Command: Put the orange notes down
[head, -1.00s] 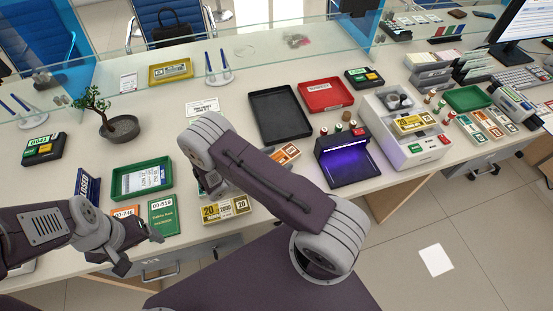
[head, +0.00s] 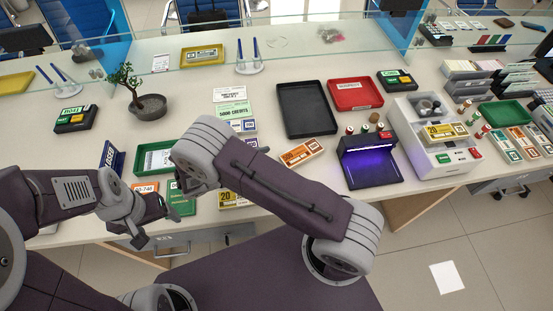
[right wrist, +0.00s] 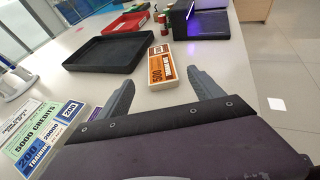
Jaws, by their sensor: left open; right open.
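A bundle of orange notes (head: 301,153) with a pale band lies flat on the counter, just in front of the black tray. It also shows in the right wrist view (right wrist: 160,66), ahead of my right gripper (right wrist: 158,76). That gripper is open, its fingers spread toward the near end of the bundle with nothing held between them. In the head view my right arm hides this gripper. My left gripper (head: 152,222) is open and empty over the counter's front edge at the left.
A black tray (head: 306,110) and a red tray (head: 355,94) stand behind the bundle. A purple-lit device (head: 370,160) stands to its right. Other notes (head: 233,108) lie to its left. A green tray (head: 152,158) and a potted tree (head: 148,106) are at the left.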

